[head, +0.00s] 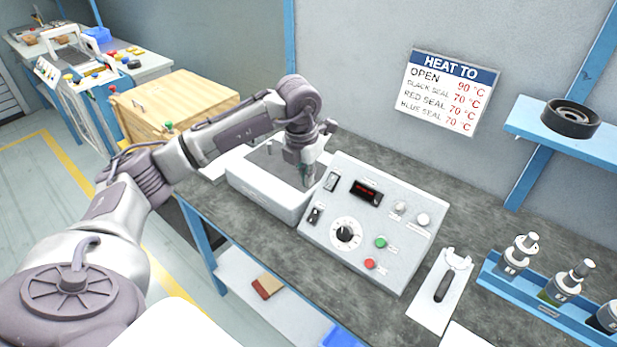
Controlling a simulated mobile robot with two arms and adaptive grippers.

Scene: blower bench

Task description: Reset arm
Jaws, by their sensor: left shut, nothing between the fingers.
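My left arm reaches in from the left across the head view. Its gripper (306,178) points down at the right end of a grey-white box-shaped unit (262,200) on the bench, just left of the control panel. The gripper is small in the picture and looks shut, with nothing seen in it. Whether its tips touch anything I cannot tell. The control panel (325,235) has a dark display with red digits, a black dial (345,233), a green button (381,243) and a red button (370,264). My right gripper is not in view.
A white tool with a black handle (442,287) lies right of the panel. A blue rack (545,308) holds several bottle-like parts at the bench's right. A blue shelf (590,146) carries a black ring (571,118). A wooden crate (190,95) stands behind my arm. A wall sign (450,92) lists temperatures.

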